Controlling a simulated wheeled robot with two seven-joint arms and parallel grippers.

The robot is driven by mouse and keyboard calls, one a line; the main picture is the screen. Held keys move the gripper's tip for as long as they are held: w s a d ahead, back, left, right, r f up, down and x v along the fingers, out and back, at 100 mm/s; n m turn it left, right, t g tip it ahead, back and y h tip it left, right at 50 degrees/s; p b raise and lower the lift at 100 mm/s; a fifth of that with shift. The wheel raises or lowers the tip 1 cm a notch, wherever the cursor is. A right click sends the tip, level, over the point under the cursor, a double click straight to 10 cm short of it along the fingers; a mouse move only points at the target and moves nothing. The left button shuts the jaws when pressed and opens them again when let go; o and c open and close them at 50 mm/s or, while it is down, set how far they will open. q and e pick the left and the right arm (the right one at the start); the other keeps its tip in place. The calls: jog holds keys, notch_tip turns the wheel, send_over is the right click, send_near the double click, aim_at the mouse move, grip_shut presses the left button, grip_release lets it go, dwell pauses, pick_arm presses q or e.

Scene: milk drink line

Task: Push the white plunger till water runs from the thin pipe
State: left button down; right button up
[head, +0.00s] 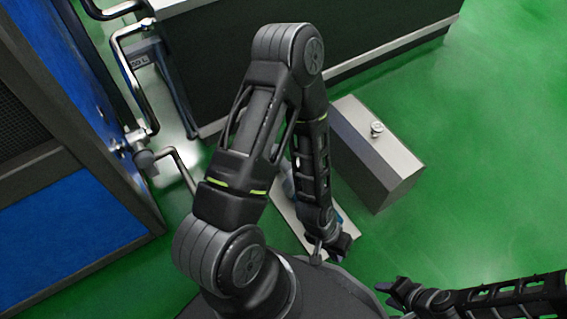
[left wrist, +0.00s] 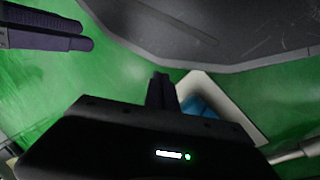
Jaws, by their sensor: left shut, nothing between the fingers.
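My left gripper (head: 316,254) is low in the head view, close to my base; it is shut and empty. Its closed fingers (left wrist: 161,90) show in the left wrist view, in front of a pale plate with a blue part. No white plunger can be made out for certain. A thin bent pipe (head: 183,168) comes off the fittings of the blue machine at the left of the head view, well away from my left gripper. No water shows at it. My right gripper (head: 386,294) is at the lower right, apart from everything; its finger gap is unclear.
A blue and dark machine (head: 70,225) fills the left. A dark counter (head: 225,60) stands at the back. A grey box (head: 375,165) with a small pale knob (head: 377,128) on top stands right of my left arm. Green floor is free at the right.

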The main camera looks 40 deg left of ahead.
pick_arm(q)
jog(key=shift+w, duration=0.1)
jog(key=w+a+f+n+y+b, duration=0.1)
jog(key=w+a+n, duration=0.5)
jog(key=a+n, duration=0.25)
jog(key=w+a+n+y, duration=0.2)
jog(key=w+a+n, duration=0.4)
jog(key=a+n, duration=0.25)
jog(key=w+a+r+n+g+b, duration=0.1)
jog(key=w+a+r+n, duration=0.6)
jog(key=a+n, duration=0.5)
notch_tip(320, 180, up, 3)
jog(key=shift+w+f+n+y, duration=0.1)
jog(key=shift+w+n+y, duration=0.25)
jog(key=shift+n, duration=0.55)
jog(key=shift+a, duration=0.1)
